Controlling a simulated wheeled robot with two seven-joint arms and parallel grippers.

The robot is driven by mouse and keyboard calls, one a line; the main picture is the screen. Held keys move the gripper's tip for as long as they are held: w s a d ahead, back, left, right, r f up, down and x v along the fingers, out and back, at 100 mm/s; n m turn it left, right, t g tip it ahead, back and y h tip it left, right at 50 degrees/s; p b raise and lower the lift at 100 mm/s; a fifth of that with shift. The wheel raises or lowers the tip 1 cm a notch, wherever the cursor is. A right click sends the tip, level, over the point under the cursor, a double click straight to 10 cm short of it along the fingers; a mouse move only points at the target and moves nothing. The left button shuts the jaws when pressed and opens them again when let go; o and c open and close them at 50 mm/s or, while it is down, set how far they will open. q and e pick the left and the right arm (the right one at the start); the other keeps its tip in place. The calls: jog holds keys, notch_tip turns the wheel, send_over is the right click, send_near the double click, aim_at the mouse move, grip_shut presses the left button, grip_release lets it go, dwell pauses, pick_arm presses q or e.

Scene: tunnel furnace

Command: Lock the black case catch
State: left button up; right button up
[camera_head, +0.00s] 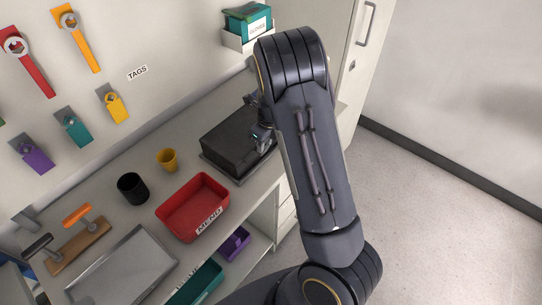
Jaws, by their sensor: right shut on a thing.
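The black case (226,141) lies closed on the worktop, toward its far right end. My right arm reaches over from the lower right and covers the case's right side. My right gripper (259,140) is at the case's right edge, shut on the case catch. The catch itself is too small and too covered by the fingers to make out. My left gripper is out of the picture.
A red MEND bin (193,207), a yellow cup (167,160) and a black cup (132,188) stand left of the case. A metal tray (122,267) lies nearer. A GLOVES box (247,20) is at the back. Floor at right is clear.

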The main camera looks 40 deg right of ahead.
jog(key=o, duration=0.6)
jog(key=shift+o, duration=0.2)
jog(key=shift+s+d+r, duration=0.1)
jog(key=shift+s+r, duration=0.05)
jog(key=shift+r, duration=0.85)
jog(key=shift+s+r, duration=0.2)
jog(key=shift+r, duration=0.8)
jog(key=shift+s+d+r, duration=0.1)
jog(key=shift+s+r, duration=0.05)
jog(key=shift+r, duration=0.85)
